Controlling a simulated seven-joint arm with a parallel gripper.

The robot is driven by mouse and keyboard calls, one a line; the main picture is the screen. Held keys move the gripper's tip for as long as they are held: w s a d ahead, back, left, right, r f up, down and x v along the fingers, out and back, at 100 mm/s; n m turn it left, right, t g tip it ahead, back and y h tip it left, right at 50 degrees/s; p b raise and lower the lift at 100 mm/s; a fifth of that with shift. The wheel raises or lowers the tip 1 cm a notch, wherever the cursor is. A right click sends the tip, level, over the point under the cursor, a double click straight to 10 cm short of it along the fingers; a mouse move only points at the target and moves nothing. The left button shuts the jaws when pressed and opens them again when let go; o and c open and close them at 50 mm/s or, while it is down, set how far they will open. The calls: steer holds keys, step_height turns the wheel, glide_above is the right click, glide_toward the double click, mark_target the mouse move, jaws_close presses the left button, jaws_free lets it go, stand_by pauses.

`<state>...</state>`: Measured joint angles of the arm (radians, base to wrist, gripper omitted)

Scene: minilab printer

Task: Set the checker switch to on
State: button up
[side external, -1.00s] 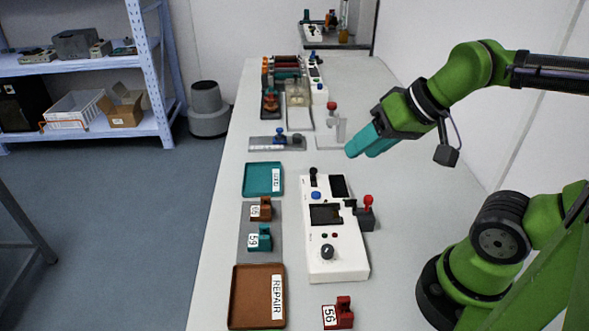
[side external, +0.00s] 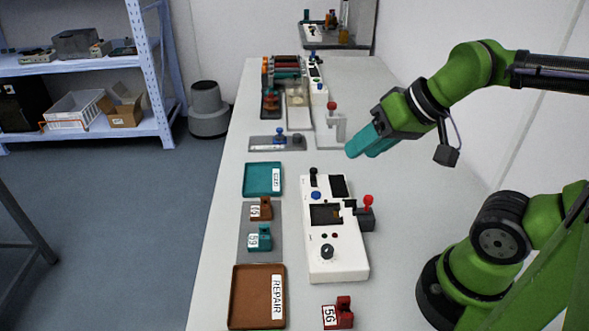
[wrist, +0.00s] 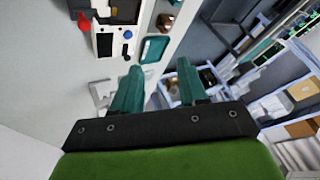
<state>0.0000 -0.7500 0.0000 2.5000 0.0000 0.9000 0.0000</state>
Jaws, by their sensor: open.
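The white checker box (side external: 333,249) stands on the table. In the wrist view the checker (wrist: 119,32) shows at the top, partly cut off. My gripper (side external: 361,148) is in the air beyond and right of the checker, empty, its teal fingers apart in the wrist view (wrist: 158,80).
Left of the checker are a teal tray (side external: 262,179), a grey plate (side external: 245,231) with two labelled blocks, and a brown REPAIR tray (side external: 253,297). A red block (side external: 345,312) lies in front. A clear-looking stand (side external: 332,130) and more equipment stand farther back.

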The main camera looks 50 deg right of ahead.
steer(key=shift+o, duration=0.5)
steer(key=n+g+h, duration=0.2)
steer(key=n+g, duration=0.2)
steer(key=g, duration=0.3)
glide_above(314, 169)
steer(key=shift+f, duration=1.1)
step_height(314, 169, down, 16)
steer(key=shift+f, duration=0.2)
jaws_close()
